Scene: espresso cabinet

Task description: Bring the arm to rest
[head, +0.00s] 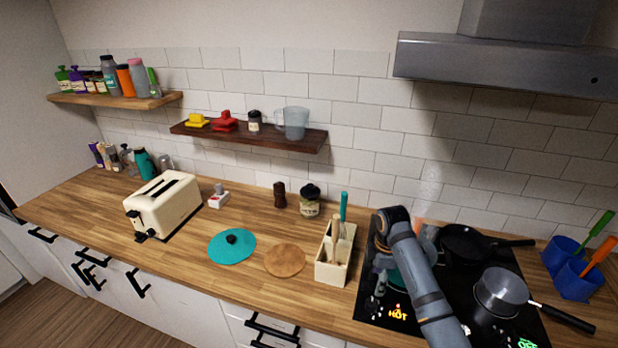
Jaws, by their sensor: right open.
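My right arm reaches up over the left part of the black cooktop (370,312), and its wrist bends down. My right gripper (378,284) hangs at the cooktop's left side, open, with nothing visible between its fingers. A teal pot (397,278) is mostly hidden behind my right arm, close to the gripper. I cannot tell whether the gripper touches it. My left gripper is not in view.
A cream utensil box (333,268) stands just left of the cooktop. A black frying pan (470,243) and a grey saucepan (500,290) occupy its right. "HOT" glows at the front. Blue cups (574,278) stand at far right. A range hood (505,65) overhangs.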

